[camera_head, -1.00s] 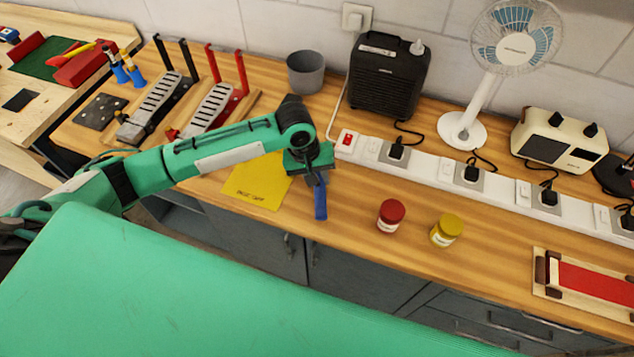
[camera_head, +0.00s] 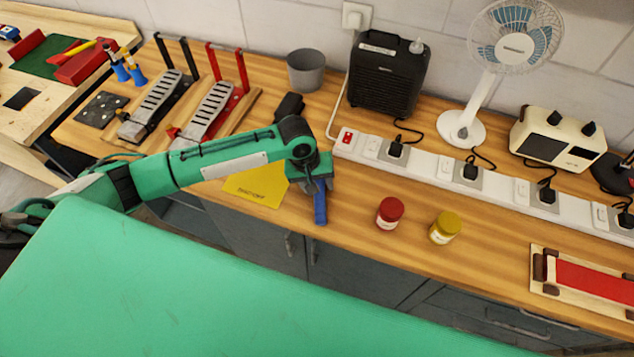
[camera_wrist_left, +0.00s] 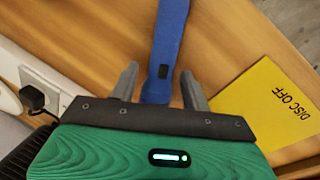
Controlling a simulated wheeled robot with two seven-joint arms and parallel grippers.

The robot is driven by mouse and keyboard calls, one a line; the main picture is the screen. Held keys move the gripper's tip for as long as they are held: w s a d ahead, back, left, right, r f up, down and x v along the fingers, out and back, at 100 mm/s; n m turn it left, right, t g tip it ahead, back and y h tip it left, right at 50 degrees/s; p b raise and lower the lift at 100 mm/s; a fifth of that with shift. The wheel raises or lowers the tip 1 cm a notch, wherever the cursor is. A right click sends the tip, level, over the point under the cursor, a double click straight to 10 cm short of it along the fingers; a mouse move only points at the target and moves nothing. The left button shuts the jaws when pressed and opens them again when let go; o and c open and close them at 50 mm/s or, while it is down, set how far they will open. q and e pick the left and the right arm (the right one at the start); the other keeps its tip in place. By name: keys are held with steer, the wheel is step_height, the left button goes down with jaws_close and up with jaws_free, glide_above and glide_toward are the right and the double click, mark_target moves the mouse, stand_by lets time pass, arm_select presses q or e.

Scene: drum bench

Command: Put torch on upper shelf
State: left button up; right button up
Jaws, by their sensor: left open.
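The torch (camera_head: 320,206) is a slim blue stick on the wooden bench near its front edge. In the left wrist view, the blue torch (camera_wrist_left: 168,42) runs from the top edge down to the gripper, with a small dark patch on its side. My left gripper (camera_wrist_left: 160,75) is open, one finger on each side of the torch's near end. In the head view, my left gripper (camera_head: 318,184) is over the torch's far end and hides part of it. I cannot tell whether the fingers touch it. No upper shelf is recognisable, and my right gripper is out of view.
A yellow "DISC OFF" card (camera_head: 258,188) lies left of the torch. A red-lidded jar (camera_head: 389,213) and a yellow-lidded jar (camera_head: 445,228) stand to the right. A white power strip (camera_head: 430,166) runs behind. Pedals (camera_head: 207,115) and a grey cup (camera_head: 306,70) stand farther back.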

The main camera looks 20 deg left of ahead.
arm_select(q)
steer(key=shift+r, duration=0.1)
steer(key=shift+a+r, duration=0.1)
steer(key=shift+r, duration=0.25)
steer(key=b+v, duration=0.2)
steer(key=v, duration=0.9)
steer(key=shift+r, duration=0.15)
